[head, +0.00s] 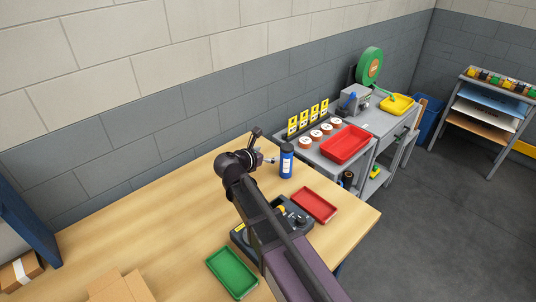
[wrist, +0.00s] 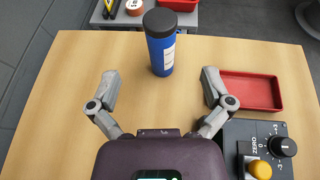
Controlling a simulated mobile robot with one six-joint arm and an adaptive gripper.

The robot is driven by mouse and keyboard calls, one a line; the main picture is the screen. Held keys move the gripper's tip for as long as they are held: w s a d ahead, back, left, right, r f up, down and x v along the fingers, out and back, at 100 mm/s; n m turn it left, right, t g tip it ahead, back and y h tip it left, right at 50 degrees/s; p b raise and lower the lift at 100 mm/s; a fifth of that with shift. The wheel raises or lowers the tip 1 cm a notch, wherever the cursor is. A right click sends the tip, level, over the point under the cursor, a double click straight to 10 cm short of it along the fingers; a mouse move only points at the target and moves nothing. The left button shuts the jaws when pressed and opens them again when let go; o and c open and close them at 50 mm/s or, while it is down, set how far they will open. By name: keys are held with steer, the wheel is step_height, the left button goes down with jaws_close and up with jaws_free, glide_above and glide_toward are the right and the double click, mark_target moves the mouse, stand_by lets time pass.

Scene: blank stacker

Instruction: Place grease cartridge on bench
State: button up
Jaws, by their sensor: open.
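The grease cartridge is a blue cylinder with a dark cap and a pale label (head: 286,162). It stands upright on the wooden bench (head: 140,210), close to the bench's far edge. It also shows in the wrist view (wrist: 161,52). My gripper (wrist: 160,82) is open and empty, with its fingers spread wide. The cartridge stands just beyond the fingertips, roughly centred between them, and appears apart from both. In the head view my gripper (head: 268,159) is at the cartridge's left side.
A red tray (head: 315,205), a green tray (head: 232,272) and a dark device with a knob (head: 297,219) sit on the bench. A cardboard box (head: 120,288) lies at the front. A grey cart (head: 325,160) with a red tray stands beyond. Bare bench lies left.

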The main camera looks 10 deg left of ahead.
steer(key=s+d+f+m+g+y, duration=0.1)
steer(key=s+d+f+m+g, duration=0.2)
steer(key=d+m, duration=0.4)
steer(key=s+d+f+m+g+y, duration=0.1)
steer(key=s+d+f+m+g, duration=0.2)
steer(key=d+m, duration=0.4)
steer(key=s+d+f+m+g+y, duration=0.1)
steer(key=s+d+f+m+g, duration=0.2)
steer(key=d+m, duration=0.4)
steer(key=shift+s+d+f, duration=0.15)
steer(key=shift+d+f, duration=0.1)
steer(key=shift+d, duration=0.4)
steer(key=shift+s+d+f, duration=0.15)
steer(key=shift+d+f, duration=0.05)
steer(key=shift+d, duration=0.45)
steer(key=shift+s+d+f, duration=0.15)
steer(key=shift+d+f, duration=0.1)
steer(key=shift+d, duration=0.4)
steer(key=s+d+m+y, duration=0.1)
steer(key=m, duration=0.1)
steer(key=s+d+f+m+g+y, duration=0.1)
steer(key=s+m, duration=0.1)
steer(key=s+d+m+g+y, duration=0.1)
steer(key=s+m, duration=0.1)
steer(key=m, duration=0.1)
steer(key=shift+d+f, duration=0.15)
steer(key=shift+d, duration=0.2)
steer(key=shift+s+d+m+g+y, duration=0.3)
steer(key=shift+s+m+y, duration=0.3)
steer(key=shift+m, duration=0.4)
